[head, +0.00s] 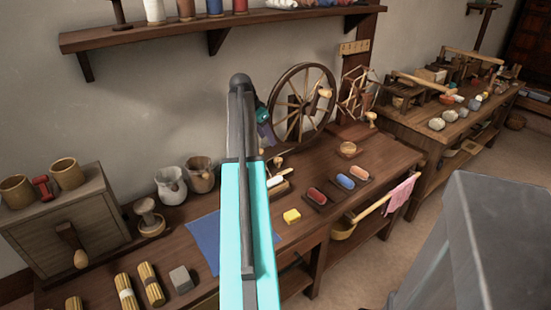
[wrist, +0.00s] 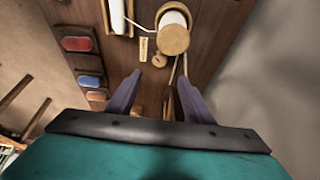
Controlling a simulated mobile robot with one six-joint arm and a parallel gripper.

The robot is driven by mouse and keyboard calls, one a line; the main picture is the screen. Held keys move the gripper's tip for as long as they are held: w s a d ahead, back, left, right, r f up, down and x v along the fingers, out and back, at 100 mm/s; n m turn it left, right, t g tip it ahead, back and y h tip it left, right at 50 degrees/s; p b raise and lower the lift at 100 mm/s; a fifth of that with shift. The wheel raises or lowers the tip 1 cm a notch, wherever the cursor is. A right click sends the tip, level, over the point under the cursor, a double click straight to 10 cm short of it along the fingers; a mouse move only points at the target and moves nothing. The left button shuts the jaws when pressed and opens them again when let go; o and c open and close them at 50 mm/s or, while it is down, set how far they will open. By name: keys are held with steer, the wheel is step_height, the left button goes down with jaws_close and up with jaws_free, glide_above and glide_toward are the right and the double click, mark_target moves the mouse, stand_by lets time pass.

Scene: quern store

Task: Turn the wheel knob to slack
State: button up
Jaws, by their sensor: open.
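The spinning wheel (head: 304,103) stands at the back of the bench, right of my raised arm. My gripper (head: 267,146) points down close to the wheel's left side, partly hidden by my arm. In the wrist view my gripper (wrist: 158,82) is open, with nothing between its purple fingers. A small round wooden knob (wrist: 160,61) lies just beyond the fingertips, roughly in line with the gap. A pale label plate (wrist: 143,49) is beside it, its writing too small to read. I cannot tell which way the knob is set.
A white spool with a wooden end (wrist: 174,40) is just beyond the knob. Red, blue and orange pieces sit in small trays (wrist: 80,44) to the left. A shelf (head: 215,32) hangs above.

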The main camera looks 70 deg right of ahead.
mark_target(277, 159)
steer(key=shift+f, duration=0.1)
steer(key=x, duration=1.3)
steer(key=shift+d+f, duration=0.1)
steer(key=shift+f, duration=0.2)
steer(key=c, duration=1)
